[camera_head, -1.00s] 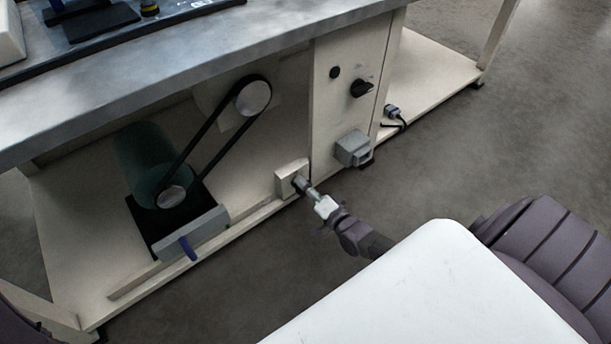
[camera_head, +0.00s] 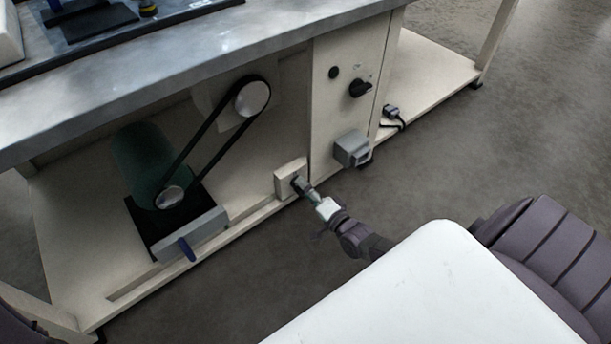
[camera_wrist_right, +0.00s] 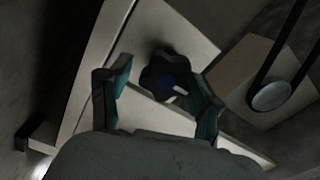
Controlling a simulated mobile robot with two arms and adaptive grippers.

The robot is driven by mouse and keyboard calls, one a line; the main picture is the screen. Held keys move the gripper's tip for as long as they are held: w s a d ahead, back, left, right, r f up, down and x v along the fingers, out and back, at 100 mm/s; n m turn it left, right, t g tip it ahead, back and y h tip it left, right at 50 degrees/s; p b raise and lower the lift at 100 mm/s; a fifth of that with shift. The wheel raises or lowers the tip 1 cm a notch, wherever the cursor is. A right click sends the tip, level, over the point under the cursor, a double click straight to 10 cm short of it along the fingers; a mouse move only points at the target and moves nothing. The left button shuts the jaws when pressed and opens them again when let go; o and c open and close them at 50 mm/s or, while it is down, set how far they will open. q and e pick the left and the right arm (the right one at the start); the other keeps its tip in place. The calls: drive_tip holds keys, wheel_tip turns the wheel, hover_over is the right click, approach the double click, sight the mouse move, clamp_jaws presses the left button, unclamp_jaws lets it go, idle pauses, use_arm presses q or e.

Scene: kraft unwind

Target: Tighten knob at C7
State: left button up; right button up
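A dark lobed knob (camera_wrist_right: 163,72) shows in the right wrist view on a pale beige block. The same block (camera_head: 284,180) sits low on the machine's base in the head view, where the knob is mostly hidden by the gripper. My right gripper (camera_head: 301,187) reaches the block's face from the lower right. In the right wrist view its two teal-padded fingers (camera_wrist_right: 161,82) stand apart on either side of the knob. A gap shows on the left; the right finger is close to the knob, and contact cannot be made out. My left gripper is out of view.
A belt runs between two pulleys (camera_head: 253,98) left of the block, above a motor with a blue handle (camera_head: 186,249). A grey box (camera_head: 351,148) and a black rotary switch (camera_head: 360,88) sit on the panel to the right. The metal tabletop (camera_head: 200,66) overhangs the base.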

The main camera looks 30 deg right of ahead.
drive_tip(key=shift+o, duration=0.4)
drive_tip(key=shift+w+r, duration=0.1)
drive_tip(key=s, duration=1.2)
drive_tip(key=shift+d, duration=0.45)
